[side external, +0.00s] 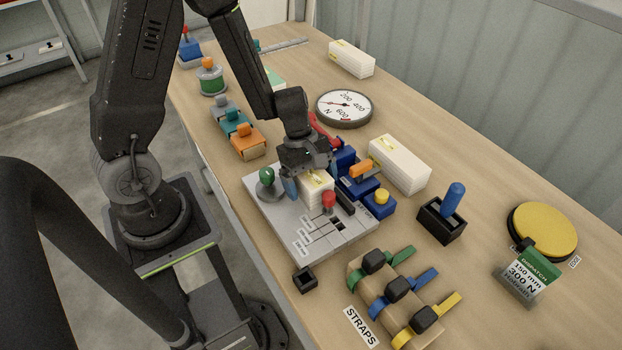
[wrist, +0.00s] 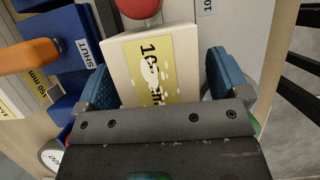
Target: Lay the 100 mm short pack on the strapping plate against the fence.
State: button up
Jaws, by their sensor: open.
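A short white pack (side external: 316,191) with a yellow label lies on the grey strapping plate (side external: 266,219), under my gripper (side external: 308,182). In the wrist view the pack (wrist: 178,50) sits between my two blue fingers, its label starting "10" and partly blurred by pale patches. My gripper (wrist: 162,82) is open, with a finger on either side of the pack and a visible gap at the right finger. A red knob (wrist: 139,7) stands just beyond the pack's far end. I cannot tell which part is the fence or whether the pack touches it.
Blue blocks (side external: 379,204) with orange and yellow handles crowd the plate's right side; one is marked SHUT (wrist: 79,45). A green knob (side external: 266,175) stands at its left. A longer white pack (side external: 400,165), a round dial (side external: 344,108) and a strap rack (side external: 385,300) are nearby.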

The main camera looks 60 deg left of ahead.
jog(key=v, duration=1.4)
jog(key=shift+d, duration=0.1)
jog(key=s+d+r+m+t+y, duration=0.2)
jog(key=s+r+m, duration=0.3)
jog(key=m, duration=0.4)
jog(key=s+d+r+m+t+y, duration=0.2)
jog(key=s+r+m, duration=0.3)
jog(key=m, duration=0.4)
jog(key=shift+s+d+r+t+y, duration=0.3)
jog(key=shift+d+r+t, duration=0.35)
jog(key=shift+t, duration=0.15)
